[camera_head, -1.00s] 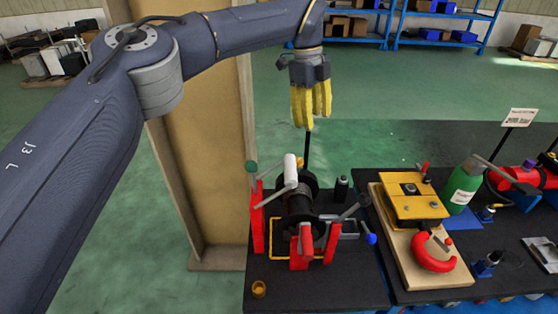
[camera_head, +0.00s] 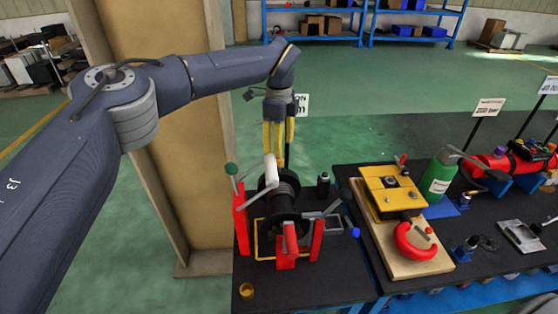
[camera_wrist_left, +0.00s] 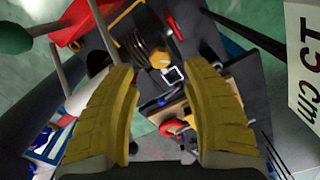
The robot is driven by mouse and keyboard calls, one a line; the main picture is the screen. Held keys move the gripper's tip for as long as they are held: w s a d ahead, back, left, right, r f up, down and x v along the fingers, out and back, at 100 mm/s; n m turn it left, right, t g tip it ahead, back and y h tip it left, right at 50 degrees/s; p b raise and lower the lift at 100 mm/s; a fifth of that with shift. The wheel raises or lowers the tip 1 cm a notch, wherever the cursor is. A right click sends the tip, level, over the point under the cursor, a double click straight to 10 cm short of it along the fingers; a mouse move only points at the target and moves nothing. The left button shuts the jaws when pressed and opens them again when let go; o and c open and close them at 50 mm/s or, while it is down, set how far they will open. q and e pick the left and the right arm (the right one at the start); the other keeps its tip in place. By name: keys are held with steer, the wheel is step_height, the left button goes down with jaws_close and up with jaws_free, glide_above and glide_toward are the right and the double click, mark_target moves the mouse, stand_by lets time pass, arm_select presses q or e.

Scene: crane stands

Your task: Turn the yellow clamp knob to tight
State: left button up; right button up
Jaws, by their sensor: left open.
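My left gripper (camera_head: 277,160) has yellow fingers pointing down, at the top of the winch stand in the head view. In the left wrist view its fingers (camera_wrist_left: 165,95) are spread apart with nothing between them. The stand has red uprights (camera_head: 241,222), a black drum (camera_head: 287,208), a white handle (camera_head: 271,172) and a green ball-ended lever (camera_head: 231,169). A round yellow-orange part (camera_wrist_left: 160,60) shows beyond the fingers in the wrist view; I cannot tell if it is the clamp knob. A small yellow piece (camera_head: 246,291) is at the table's front left. My right gripper is out of view.
A wooden board (camera_head: 400,258) with a yellow block (camera_head: 388,191) and red hook (camera_head: 414,241) lies right of the stand. A green bottle (camera_head: 438,177) and red cylinder (camera_head: 495,163) are farther right. A sign (camera_wrist_left: 303,60) stands close by the left gripper.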

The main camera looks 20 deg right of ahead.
mark_target(279, 160)
arm_select(q)
steer(key=shift+f, duration=3)
jaws_close()
